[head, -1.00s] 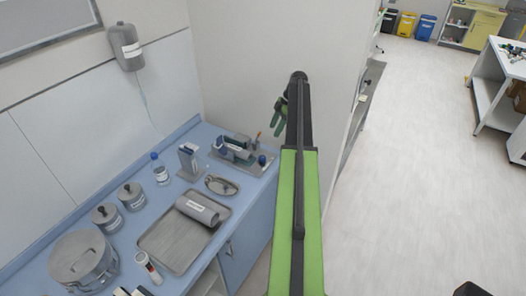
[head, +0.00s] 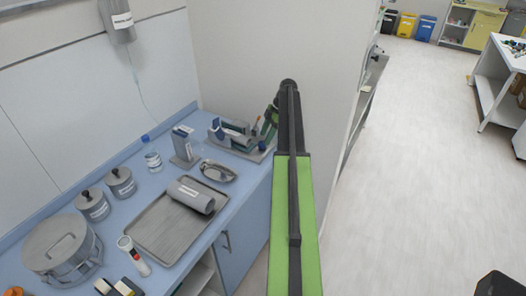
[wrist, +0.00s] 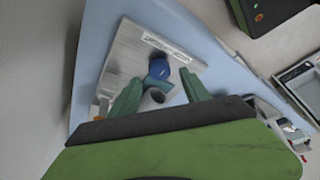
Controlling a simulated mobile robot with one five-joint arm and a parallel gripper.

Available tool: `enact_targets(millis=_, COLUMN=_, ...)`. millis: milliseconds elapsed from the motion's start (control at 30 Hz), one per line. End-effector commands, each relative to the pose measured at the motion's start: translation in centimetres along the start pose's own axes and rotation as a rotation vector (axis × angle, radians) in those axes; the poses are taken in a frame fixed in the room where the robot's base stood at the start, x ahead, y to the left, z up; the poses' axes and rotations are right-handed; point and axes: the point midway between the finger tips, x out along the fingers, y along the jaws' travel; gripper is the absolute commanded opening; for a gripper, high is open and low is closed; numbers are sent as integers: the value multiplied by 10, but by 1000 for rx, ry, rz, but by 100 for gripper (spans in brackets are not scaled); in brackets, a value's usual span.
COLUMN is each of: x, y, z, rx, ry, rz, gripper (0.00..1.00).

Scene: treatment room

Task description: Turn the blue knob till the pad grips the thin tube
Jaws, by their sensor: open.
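The blue knob (wrist: 158,69) shows in the wrist view on a grey metal plate (wrist: 125,55) with a white label strip. My gripper (wrist: 160,88) is open, one green finger on either side of the knob's near side. A dark round end and a grey-blue part show just below the knob, between the fingers. I cannot tell whether the fingers touch anything. In the head view my gripper (head: 270,121) is at the right end of the grey device (head: 232,137), which it partly hides. I cannot make out the pad or the thin tube at the device.
On the blue counter (head: 105,165) stand a bottle (head: 151,158), a grey upright holder (head: 184,146), a kidney dish (head: 218,171), a tray (head: 165,238) with a grey roll, and lidded pots. A wall (head: 235,60) rises close behind the device.

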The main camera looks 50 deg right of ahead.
Motion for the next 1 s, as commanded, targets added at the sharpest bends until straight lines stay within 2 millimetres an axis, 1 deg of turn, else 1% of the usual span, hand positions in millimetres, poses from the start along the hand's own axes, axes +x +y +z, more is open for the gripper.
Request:
enact_targets(millis=33, x=20, y=0, z=4, rx=-1, ry=0, rz=0, gripper=55)
enact_targets(millis=133, x=32, y=0, z=2, rx=-1, ry=0, rz=0, gripper=55)
enact_targets(millis=233, x=35, y=0, z=1, rx=0, ry=0, rz=0, gripper=55)
enact_targets(millis=467, x=33, y=0, z=-1, rx=0, ry=0, rz=0, gripper=55)
enact_targets(millis=867, x=34, y=0, z=-2, rx=-2, ry=1, rz=-1, gripper=2)
enact_targets(millis=900, x=34, y=0, z=-2, rx=-2, ry=1, rz=-1, gripper=0)
enact_targets(millis=1000, x=34, y=0, z=-3, rx=-2, ry=1, rz=-1, gripper=0)
